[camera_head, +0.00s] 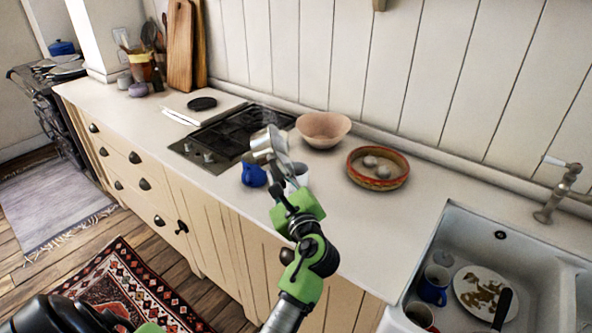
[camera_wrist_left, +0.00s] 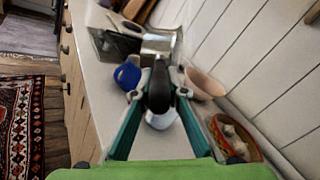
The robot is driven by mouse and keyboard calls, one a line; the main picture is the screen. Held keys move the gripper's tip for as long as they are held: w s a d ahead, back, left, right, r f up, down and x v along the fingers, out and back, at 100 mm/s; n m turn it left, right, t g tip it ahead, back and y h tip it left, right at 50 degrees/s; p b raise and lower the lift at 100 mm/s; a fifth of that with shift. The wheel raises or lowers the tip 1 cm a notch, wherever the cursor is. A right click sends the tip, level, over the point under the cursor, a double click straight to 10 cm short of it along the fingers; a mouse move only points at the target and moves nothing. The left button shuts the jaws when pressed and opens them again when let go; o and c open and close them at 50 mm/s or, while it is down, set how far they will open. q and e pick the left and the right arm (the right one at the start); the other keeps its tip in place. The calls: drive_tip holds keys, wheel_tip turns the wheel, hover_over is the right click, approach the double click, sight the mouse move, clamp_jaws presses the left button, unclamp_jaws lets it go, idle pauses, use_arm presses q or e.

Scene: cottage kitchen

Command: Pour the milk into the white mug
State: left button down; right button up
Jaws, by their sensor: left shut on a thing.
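A silver metal jug (camera_head: 264,143) is held up above the counter, and it looks tilted. In the left wrist view the jug (camera_wrist_left: 157,45) shows beyond its dark handle (camera_wrist_left: 159,88). My left gripper (camera_head: 284,190) is shut on that handle. The white mug (camera_head: 299,175) stands on the counter just below and beside the jug, partly hidden by my gripper. In the left wrist view the white mug (camera_wrist_left: 160,121) shows below the handle. No milk or stream is visible, and the jug's inside is hidden. My right gripper is not in view.
A blue mug (camera_head: 254,175) stands just left of the white mug. A pink bowl (camera_head: 323,127) and a reddish bowl (camera_head: 366,180) with roundish things in it stand behind and to the right. A stove top (camera_head: 215,142) is at left, a sink (camera_head: 452,222) at right.

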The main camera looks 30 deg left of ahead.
use_arm(q)
drive_tip(key=shift+w+d+r+m+b, duration=0.25)
drive_tip(key=shift+m+b, duration=0.2)
drive_tip(key=shift+m, duration=0.25)
idle(0.3)
drive_tip(key=shift+w+d+m+t+y+p, duration=0.3)
drive_tip(key=shift+d+m+y+p, duration=0.1)
drive_tip(key=shift+d+m, duration=0.15)
drive_tip(key=n, duration=0.1)
drive_tip(key=s+a+n+p, duration=0.1)
drive_tip(key=a+n+g+h+p, duration=0.1)
drive_tip(key=n, duration=0.1)
drive_tip(key=shift+s+a+f, duration=0.1)
drive_tip(key=shift+s+a, duration=0.05)
drive_tip(key=shift+s, duration=0.1)
drive_tip(key=shift+f+n, duration=0.2)
drive_tip(key=shift+n, duration=0.05)
drive_tip(key=shift+s+a+r+p, duration=0.15)
drive_tip(key=shift+r+p, duration=0.15)
drive_tip(key=shift+p, duration=0.2)
drive_tip(key=s+a+n+h+p, duration=0.4)
drive_tip(key=a+n+p, duration=0.4)
drive_tip(key=p, duration=0.4)
drive_tip(key=shift+s+r, duration=0.4)
